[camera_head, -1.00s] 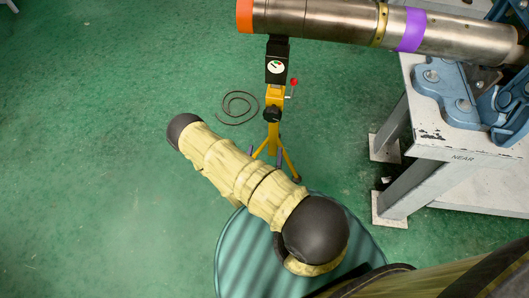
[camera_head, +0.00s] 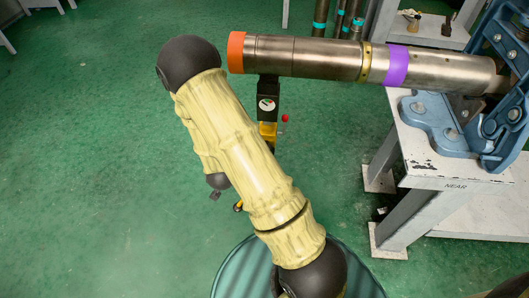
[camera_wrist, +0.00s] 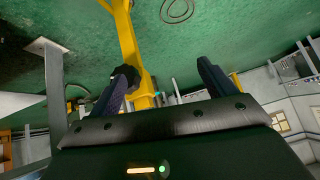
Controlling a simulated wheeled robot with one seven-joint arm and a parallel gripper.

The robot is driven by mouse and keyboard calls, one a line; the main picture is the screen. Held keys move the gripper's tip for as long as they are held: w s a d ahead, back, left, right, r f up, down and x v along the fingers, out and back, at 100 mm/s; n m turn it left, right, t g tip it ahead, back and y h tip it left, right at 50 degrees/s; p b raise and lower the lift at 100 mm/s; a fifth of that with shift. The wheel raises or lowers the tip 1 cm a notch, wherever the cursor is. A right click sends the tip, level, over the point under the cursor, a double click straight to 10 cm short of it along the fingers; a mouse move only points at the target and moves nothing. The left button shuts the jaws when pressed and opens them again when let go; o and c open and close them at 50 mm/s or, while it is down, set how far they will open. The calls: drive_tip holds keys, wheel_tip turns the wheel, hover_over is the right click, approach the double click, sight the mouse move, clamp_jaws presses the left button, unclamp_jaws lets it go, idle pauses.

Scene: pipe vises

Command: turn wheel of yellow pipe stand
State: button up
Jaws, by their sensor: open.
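The yellow pipe stand (camera_head: 267,130) stands under the free end of the pipe in the head view. Its black head with a white gauge (camera_head: 266,104) shows there, but my arm hides most of the lower stand and its wheel. In the wrist view the yellow stand (camera_wrist: 126,38) runs down behind my fingers. A dark knob-like wheel (camera_wrist: 126,74) shows on it, beside my left finger's tip; I cannot tell whether they touch. My gripper (camera_wrist: 166,78) is open, its fingers wide apart, with nothing held between them. It is not clearly visible in the head view.
The metal pipe (camera_head: 320,57), with an orange end and purple band, rests on the stand and runs right into a blue vise (camera_head: 510,125). The vise sits on a white table (camera_head: 425,165). A red ball (camera_head: 284,118) is beside the stand. Green floor is open at left.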

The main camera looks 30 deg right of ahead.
drive_tip(key=s+a+r+n+g+y, duration=0.1)
drive_tip(key=s+r+n+y, duration=0.1)
drive_tip(key=r, duration=0.3)
drive_tip(key=s+a+r+n+g+y, duration=0.1)
drive_tip(key=s+a+r+n+y, duration=0.1)
drive_tip(key=r, duration=0.4)
drive_tip(key=s+d+r+n+g, duration=0.2)
drive_tip(key=s+r+n, duration=0.2)
drive_tip(key=s+r, duration=0.4)
drive_tip(key=shift+s+r+g, duration=0.15)
drive_tip(key=shift+s+g, duration=0.25)
drive_tip(key=shift+s, duration=0.45)
